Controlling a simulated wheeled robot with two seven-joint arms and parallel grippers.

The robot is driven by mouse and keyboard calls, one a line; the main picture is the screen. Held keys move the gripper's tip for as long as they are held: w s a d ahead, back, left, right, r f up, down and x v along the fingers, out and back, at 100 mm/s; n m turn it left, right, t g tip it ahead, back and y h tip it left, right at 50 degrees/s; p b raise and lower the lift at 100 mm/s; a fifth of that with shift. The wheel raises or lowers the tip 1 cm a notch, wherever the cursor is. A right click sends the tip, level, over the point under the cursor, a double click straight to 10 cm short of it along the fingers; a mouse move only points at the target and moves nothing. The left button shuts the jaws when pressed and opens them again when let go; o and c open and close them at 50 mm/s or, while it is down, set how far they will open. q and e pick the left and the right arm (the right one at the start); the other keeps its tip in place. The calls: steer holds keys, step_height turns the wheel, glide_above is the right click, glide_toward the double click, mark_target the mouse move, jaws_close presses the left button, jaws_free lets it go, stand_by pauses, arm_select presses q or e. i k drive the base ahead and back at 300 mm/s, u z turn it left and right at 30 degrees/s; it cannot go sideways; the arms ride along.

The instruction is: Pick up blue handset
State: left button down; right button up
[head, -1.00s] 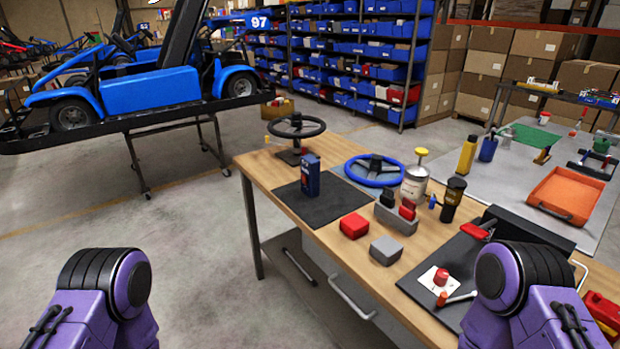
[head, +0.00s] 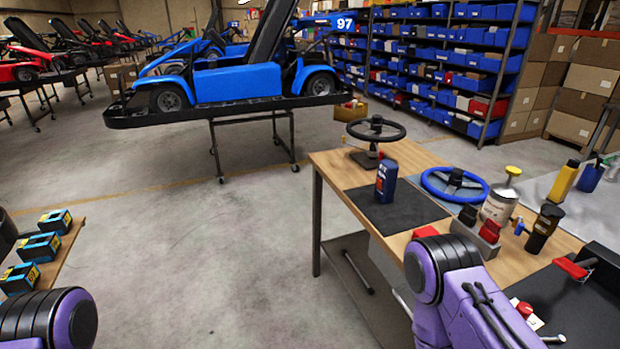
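No thing shows clearly as a blue handset. A grey holder (head: 474,236) on the wooden workbench (head: 334,165) has a black upright piece (head: 468,215) and a red one (head: 489,231) in it. A small blue piece (head: 518,226) shows beside a black cup-like container (head: 545,229); I cannot tell what it is. A dark blue upright container (head: 386,182) stands on a black mat. Purple links of both my arms show at the lower left and lower right. Neither gripper is in view.
The bench also bears a black steering wheel (head: 376,128), a blue steering wheel (head: 454,185) and a white canister (head: 499,200). Several blue-and-black boxes (head: 42,247) sit on a surface at left. A blue kart (head: 238,82) stands behind. Concrete floor (head: 215,260) is clear between.

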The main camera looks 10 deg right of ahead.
mark_target(388, 170)
steer(key=u, duration=0.5)
steer(key=i, duration=2.6)
steer(key=z, duration=1.55)
